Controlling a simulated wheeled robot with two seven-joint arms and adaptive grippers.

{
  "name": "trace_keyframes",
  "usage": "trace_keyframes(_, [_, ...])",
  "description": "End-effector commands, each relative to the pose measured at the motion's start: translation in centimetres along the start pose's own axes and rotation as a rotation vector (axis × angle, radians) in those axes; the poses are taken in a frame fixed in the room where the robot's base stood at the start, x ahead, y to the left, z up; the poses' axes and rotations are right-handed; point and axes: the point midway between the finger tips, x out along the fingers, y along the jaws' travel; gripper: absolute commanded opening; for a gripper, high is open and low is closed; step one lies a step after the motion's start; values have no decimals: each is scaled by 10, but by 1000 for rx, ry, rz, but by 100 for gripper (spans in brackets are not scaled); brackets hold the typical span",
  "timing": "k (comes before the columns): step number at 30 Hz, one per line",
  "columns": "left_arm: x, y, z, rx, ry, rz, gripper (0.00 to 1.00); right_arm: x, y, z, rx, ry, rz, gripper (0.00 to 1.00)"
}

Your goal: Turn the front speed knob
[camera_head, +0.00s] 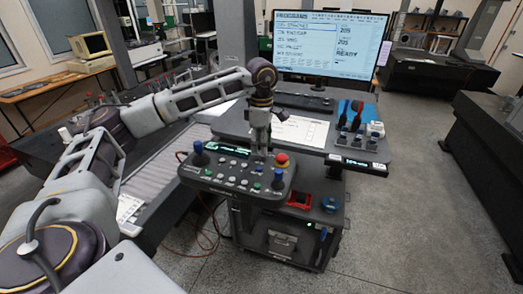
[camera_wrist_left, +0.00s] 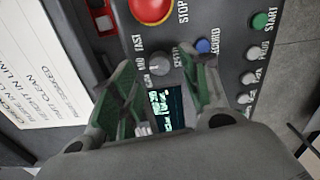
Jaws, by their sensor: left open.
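The control panel (camera_head: 222,181) is a dark pendant box with buttons, two blue-topped joysticks and a small screen. My left gripper (camera_head: 259,155) points down over its back right part, left of the red stop button (camera_head: 282,160). In the left wrist view a small grey knob (camera_wrist_left: 158,63) beside the word FAST shows in the gap between the open green-padded fingers (camera_wrist_left: 160,70). I cannot tell whether the fingertips reach down around it. The gripper hides this knob in the head view. My right gripper is not in view.
The stop button (camera_wrist_left: 150,8), a blue button (camera_wrist_left: 203,46) and a green button (camera_wrist_left: 262,20) are close to the fingers. A lit screen (camera_wrist_left: 167,105) lies beneath them. A monitor (camera_head: 328,45), keyboard (camera_head: 305,101) and paper sheet (camera_head: 300,130) are behind the panel.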

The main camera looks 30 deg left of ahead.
Motion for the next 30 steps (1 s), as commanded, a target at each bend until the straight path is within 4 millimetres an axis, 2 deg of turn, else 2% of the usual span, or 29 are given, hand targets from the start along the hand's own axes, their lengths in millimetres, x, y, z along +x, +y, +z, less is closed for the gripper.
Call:
trace_keyframes(3, [14, 0, 0, 0, 1, -2, 46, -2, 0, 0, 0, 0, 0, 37])
trace_keyframes(9, [27, 0, 0, 1, 0, -1, 46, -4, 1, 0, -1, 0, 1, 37])
trace_keyframes(20, [31, 0, 0, 1, 1, -1, 46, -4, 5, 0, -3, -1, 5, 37])
trace_keyframes(23, [31, 0, 0, 0, 0, -1, 36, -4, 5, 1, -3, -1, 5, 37])
trace_keyframes(30, [31, 0, 0, 0, 0, -1, 5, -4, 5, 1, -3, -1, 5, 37])
